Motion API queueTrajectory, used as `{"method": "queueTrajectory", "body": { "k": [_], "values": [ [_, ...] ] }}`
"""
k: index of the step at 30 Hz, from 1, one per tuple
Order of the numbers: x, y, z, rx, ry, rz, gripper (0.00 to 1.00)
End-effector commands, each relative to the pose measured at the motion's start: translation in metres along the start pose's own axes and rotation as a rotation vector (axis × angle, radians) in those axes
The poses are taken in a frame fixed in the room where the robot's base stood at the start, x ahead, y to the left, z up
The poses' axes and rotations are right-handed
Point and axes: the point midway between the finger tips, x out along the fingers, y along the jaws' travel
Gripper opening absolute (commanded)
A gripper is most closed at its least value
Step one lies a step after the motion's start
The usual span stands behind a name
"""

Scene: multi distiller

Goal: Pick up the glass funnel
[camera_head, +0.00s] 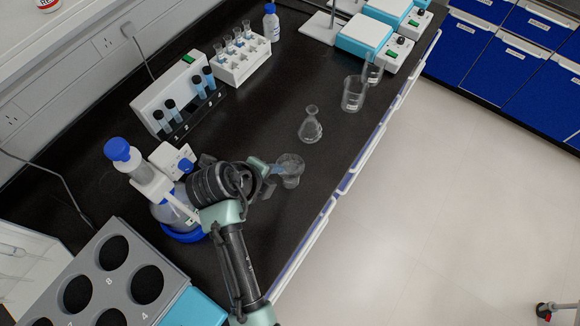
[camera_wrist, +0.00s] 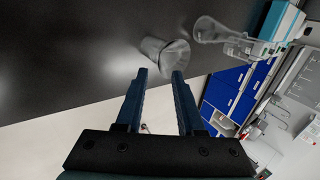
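A clear glass vessel, which looks like the glass funnel (camera_head: 291,168), stands on the black bench near its front edge, wide rim up. It also shows in the wrist view (camera_wrist: 167,54), just beyond my fingertips. My gripper (camera_head: 276,171) is beside it on its left. In the wrist view my gripper (camera_wrist: 159,74) is open, its two fingers apart with nothing held between them. The fingertips overlap the lower edge of the glass in that view, and I cannot tell whether they touch it.
A glass flask (camera_head: 311,128) stands beyond the funnel, with a beaker (camera_head: 353,94) farther back. A blue-capped bottle apparatus (camera_head: 170,212) is close to my arm on the left. Tube racks (camera_head: 242,62) stand by the wall. The bench between the flask and racks is clear.

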Motion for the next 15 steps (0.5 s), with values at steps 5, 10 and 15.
{"method": "queueTrajectory", "body": {
  "k": [5, 10, 15],
  "values": [
    [0.011, -0.001, -0.002, 0.0, 0.002, 0.002, 0.37],
    [0.034, 0.0, -0.004, 0.001, 0.003, 0.002, 0.37],
    [0.049, 0.0, -0.003, 0.001, 0.0, 0.0, 0.37]
  ]
}}
